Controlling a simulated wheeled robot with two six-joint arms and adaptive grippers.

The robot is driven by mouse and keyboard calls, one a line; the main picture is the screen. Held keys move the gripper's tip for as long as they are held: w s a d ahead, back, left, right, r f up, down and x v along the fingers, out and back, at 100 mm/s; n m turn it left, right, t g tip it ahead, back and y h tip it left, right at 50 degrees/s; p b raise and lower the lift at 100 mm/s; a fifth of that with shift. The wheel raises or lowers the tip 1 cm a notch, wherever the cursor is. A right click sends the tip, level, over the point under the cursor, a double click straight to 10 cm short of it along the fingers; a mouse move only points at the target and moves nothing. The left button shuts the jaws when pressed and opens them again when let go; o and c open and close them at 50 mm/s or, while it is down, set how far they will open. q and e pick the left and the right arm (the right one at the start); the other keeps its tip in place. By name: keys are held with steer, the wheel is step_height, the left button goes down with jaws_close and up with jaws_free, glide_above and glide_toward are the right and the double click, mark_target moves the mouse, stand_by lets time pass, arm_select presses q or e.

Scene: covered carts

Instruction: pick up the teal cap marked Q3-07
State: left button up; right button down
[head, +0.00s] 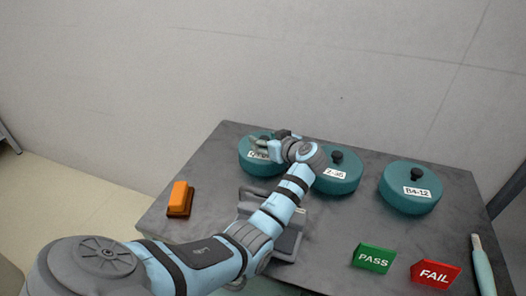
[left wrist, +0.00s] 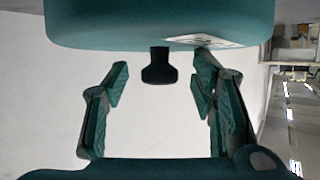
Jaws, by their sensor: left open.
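Three round teal caps with black knobs stand in a row on the grey table. The leftmost cap (head: 254,167) has a white label partly hidden by my left gripper (head: 270,143), so I cannot read its mark in full. The middle cap (head: 338,183) has a label that looks like Z-35, and the right cap (head: 408,202) reads B4-12. In the left wrist view, my left gripper (left wrist: 160,75) is open, its fingers on either side of the black knob (left wrist: 158,66) of a teal cap (left wrist: 120,25). Gaps show between knob and fingers. My right gripper is not in view.
An orange block (head: 179,199) lies on the table's left. A grey fixture (head: 288,240) is partly hidden under my left arm. A green PASS sign (head: 373,258) and a red FAIL sign (head: 435,273) stand front right, with a pale teal stick-like object (head: 483,268) beside them.

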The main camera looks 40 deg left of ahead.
arm_select(q)
steer(key=shift+w+d, duration=0.1)
steer(key=shift+r, duration=0.15)
steer(key=c, duration=0.5)
jaws_close()
